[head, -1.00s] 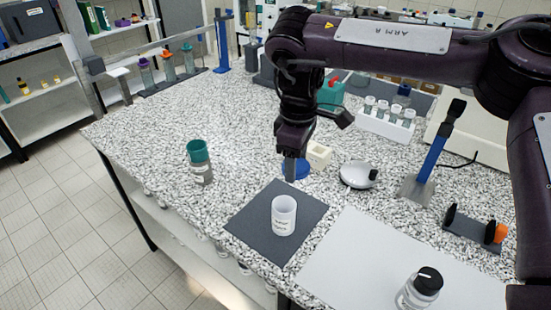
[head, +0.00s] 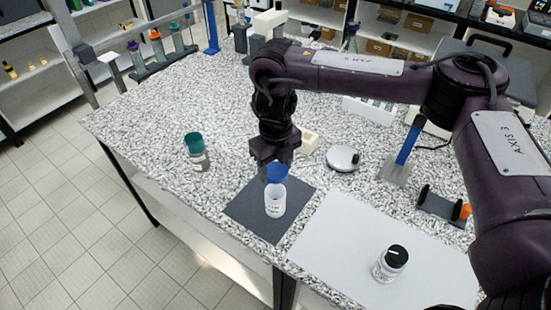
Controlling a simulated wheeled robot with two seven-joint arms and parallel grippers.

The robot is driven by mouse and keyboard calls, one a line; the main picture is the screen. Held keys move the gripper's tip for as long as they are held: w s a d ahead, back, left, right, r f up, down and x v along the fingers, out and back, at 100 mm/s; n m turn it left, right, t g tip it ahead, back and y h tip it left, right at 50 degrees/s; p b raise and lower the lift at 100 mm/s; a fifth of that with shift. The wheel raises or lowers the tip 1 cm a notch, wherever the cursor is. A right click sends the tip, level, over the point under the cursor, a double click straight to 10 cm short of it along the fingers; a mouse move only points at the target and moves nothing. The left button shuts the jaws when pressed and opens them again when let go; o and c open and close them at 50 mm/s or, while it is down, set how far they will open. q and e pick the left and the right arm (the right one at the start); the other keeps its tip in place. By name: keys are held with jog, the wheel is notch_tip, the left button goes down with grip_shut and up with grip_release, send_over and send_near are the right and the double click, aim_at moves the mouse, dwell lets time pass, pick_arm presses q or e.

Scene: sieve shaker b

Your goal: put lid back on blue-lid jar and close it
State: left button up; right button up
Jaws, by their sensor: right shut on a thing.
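The jar (head: 275,203) is a white, open-topped container with a small label. It stands upright on the dark square mat (head: 243,207). The blue lid (head: 277,173) is held by my right gripper (head: 274,163), just above the jar's mouth. The lid looks roughly level and nearly over the opening; whether it touches the rim I cannot tell. The right fingers are shut on the lid and mostly hidden behind it and the wrist. My left gripper is not in view.
A green-topped jar (head: 195,150) stands left of the mat. A black-lidded jar (head: 390,263) stands on the white sheet (head: 330,250) at the right. A round white dish (head: 342,158) and a cream block (head: 308,141) lie behind.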

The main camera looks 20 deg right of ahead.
aim_at(275, 201)
jog(key=shift+f+n, duration=0.15)
jog(key=shift+n, duration=0.45)
notch_tip(275, 201, down, 4)
jog(key=b, duration=0.4)
jog(key=shift+a+f+b, duration=0.1)
jog(key=shift+f+b, duration=0.45)
jog(key=shift+f, duration=0.15)
jog(key=shift+f, duration=0.65)
dwell(0.7)
jog(key=o, duration=1)
jog(key=shift+o, duration=0.2)
jog(key=shift+r, duration=0.1)
